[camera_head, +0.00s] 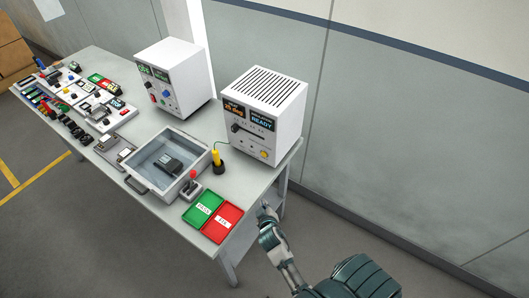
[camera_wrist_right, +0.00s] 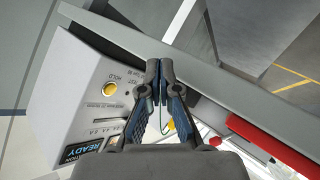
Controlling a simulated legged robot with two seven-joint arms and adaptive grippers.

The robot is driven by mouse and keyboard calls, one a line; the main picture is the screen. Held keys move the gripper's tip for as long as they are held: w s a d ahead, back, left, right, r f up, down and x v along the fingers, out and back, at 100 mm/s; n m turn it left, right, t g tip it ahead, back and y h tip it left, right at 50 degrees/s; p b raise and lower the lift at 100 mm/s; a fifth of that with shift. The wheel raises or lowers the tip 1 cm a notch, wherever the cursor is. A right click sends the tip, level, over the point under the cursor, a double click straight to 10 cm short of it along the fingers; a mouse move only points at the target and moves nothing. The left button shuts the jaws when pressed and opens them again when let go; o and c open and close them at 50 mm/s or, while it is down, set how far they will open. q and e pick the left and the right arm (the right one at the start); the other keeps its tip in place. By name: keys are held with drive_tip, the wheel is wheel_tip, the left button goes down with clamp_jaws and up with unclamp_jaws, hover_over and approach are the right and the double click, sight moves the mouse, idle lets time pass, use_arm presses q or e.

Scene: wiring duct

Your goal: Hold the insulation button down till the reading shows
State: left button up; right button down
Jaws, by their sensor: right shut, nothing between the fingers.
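The white tester box (camera_head: 265,105) stands at the right end of the table. Its dark display (camera_head: 261,117) reads READY and also shows in the wrist view (camera_wrist_right: 85,150). A round yellow button (camera_head: 264,154) sits low on the box's front; in the wrist view the yellow button (camera_wrist_right: 110,88) has a HOLD label beside it. My right gripper (camera_head: 265,208) is shut and empty, off the table's right edge, in front of the box and apart from the button. In the wrist view its fingertips (camera_wrist_right: 160,68) are together, to the right of the button. My left gripper is not in view.
A green tray (camera_head: 203,208) and a red tray (camera_head: 222,223) lie at the table's front right corner. A yellow-handled probe (camera_head: 216,158) stands upright left of the box. A red-knobbed lever (camera_head: 192,181) and a clear-lidded chamber (camera_head: 150,165) are further left. The floor at right is clear.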

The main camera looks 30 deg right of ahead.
sight(264, 154)
drive_tip(key=w+r+n+t, duration=0.1)
drive_tip(key=w+r, duration=0.2)
drive_tip(key=w+a+r+n+t, duration=0.1)
drive_tip(key=w+r+t, duration=0.1)
drive_tip(key=w, duration=0.2)
drive_tip(key=w+r+n+t, duration=0.1)
drive_tip(key=w+r+t, duration=0.1)
drive_tip(key=w+r, duration=0.1)
drive_tip(key=shift+w+a+r+n+h, duration=0.25)
drive_tip(key=shift+r+n+h, duration=0.05)
drive_tip(key=shift+h, duration=0.1)
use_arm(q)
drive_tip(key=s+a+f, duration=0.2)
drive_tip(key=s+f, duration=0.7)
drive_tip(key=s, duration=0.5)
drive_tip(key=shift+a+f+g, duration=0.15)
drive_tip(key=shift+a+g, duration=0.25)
use_arm(e)
drive_tip(key=shift+d, duration=0.1)
drive_tip(key=shift+d, duration=0.15)
